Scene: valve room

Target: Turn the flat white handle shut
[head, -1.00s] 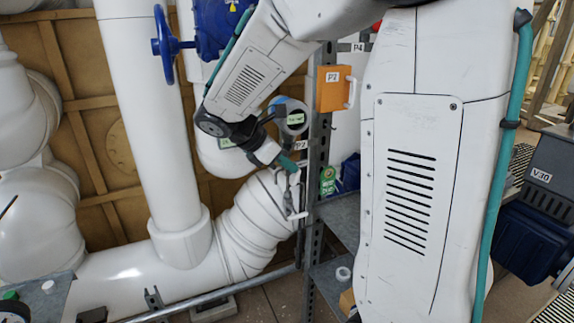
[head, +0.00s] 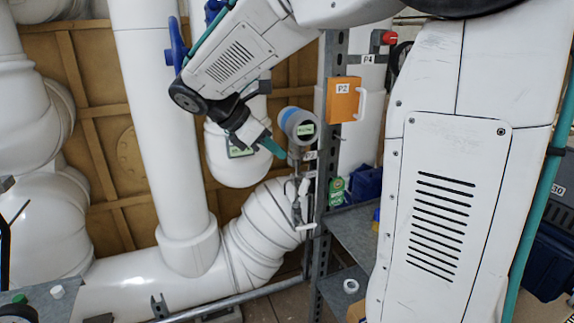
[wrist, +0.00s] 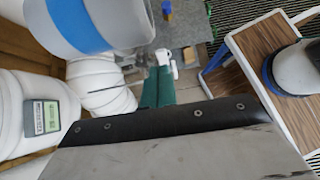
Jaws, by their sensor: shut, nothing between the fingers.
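A small valve with a flat white handle (head: 306,227) stands beside the grey post, in front of the large white pipe elbow. A white fitting also shows just past my fingertips in the wrist view (wrist: 165,57), but I cannot tell which part of the valve it is. My gripper (head: 275,148) has teal fingers, is shut and empty, and hangs above and left of the handle, apart from it. The fingers also show in the wrist view (wrist: 158,88).
A round meter with a blue band (head: 297,124) is close to the right of my fingers. An orange box marked P2 (head: 343,100) is on the grey post (head: 334,60). A grey shelf (head: 355,235) lies to the right. Large white pipes (head: 155,110) fill the left.

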